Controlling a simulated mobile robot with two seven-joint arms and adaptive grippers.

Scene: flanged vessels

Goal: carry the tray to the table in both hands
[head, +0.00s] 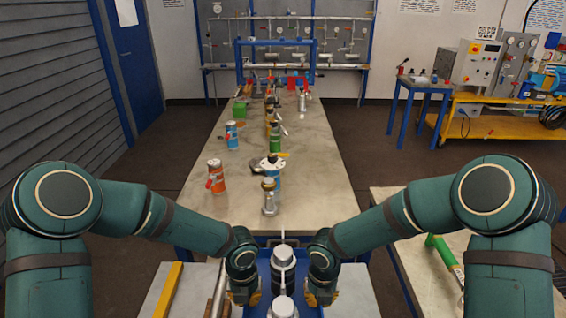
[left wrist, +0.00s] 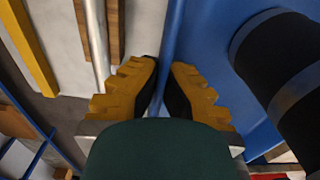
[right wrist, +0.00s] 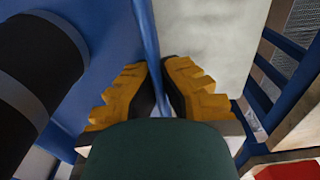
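The blue tray (head: 263,264) is low in the middle of the head view, between my two hands, with a black and grey flanged vessel (head: 284,272) in it. My left gripper (left wrist: 165,75) has its yellow fingers on both sides of the tray's side wall and looks shut on it. My right gripper (right wrist: 152,72) looks shut the same way on the opposite wall. The vessel's dark body also shows in both wrist views. The long table (head: 318,180) stands ahead of the tray. I cannot tell if the tray is clear of the surface below.
On the long table stand an orange canister (head: 216,177), a blue one (head: 231,135) and a metal-topped vessel (head: 269,197) near its front edge. A pale surface with a yellow bar (head: 168,290) lies at lower left. A side table with a green-handled tool (head: 441,250) is at right.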

